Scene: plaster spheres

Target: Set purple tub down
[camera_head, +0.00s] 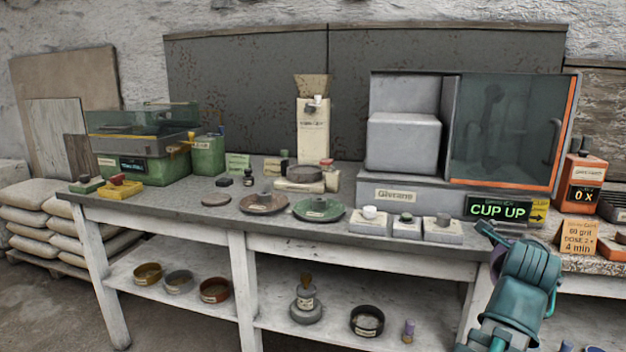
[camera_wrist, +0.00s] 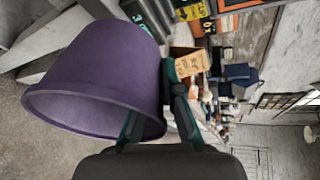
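The purple tub (camera_wrist: 105,65) fills the left half of the wrist view, tilted in the picture, with its wide rim toward the camera. My gripper (camera_wrist: 152,98) has one finger over the rim on the inside and the other along the outer wall, so it grips the tub's wall. The inside of the tub is mostly hidden. In the head view my arm is at the lower right in front of the bench, and only a small purple sliver shows beside it; the gripper's fingers are not clear there.
The workbench (camera_head: 175,204) carries plates, small blocks, a grey machine (camera_head: 403,143) and a "CUP UP" display (camera_head: 498,209). Its lower shelf (camera_head: 250,290) holds several bowls and a small bottle. An orange device (camera_head: 582,183) stands at the right. Sacks (camera_head: 40,225) lie at the left.

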